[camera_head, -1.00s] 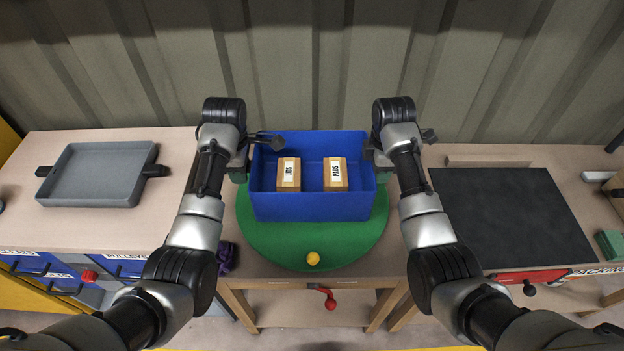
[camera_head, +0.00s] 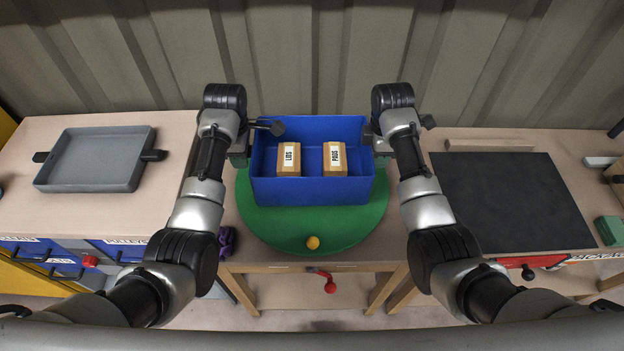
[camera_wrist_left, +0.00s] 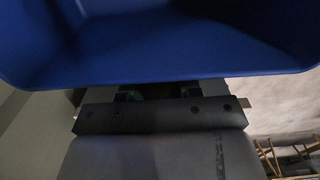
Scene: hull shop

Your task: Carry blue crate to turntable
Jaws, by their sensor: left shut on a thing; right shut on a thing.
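The blue crate (camera_head: 312,190) is upright over the green turntable (camera_head: 330,238) in the head view, with two labelled cardboard boxes inside, a left box (camera_head: 289,160) and a right box (camera_head: 335,160). I cannot tell whether the crate's bottom touches the turntable. My left gripper (camera_head: 254,140) is shut on the crate's left side. My right gripper (camera_head: 372,140) is shut on its right side. The fingertips are mostly hidden by the wrists and crate walls. In the left wrist view the crate's blue wall (camera_wrist_left: 160,45) fills the top, close to the gripper.
A yellow knob (camera_head: 313,242) sits at the turntable's front. A grey tray (camera_head: 95,160) lies on the left bench, a dark mat (camera_head: 510,200) on the right bench. A purple object (camera_head: 227,240) lies left of the turntable. A corrugated wall stands close behind.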

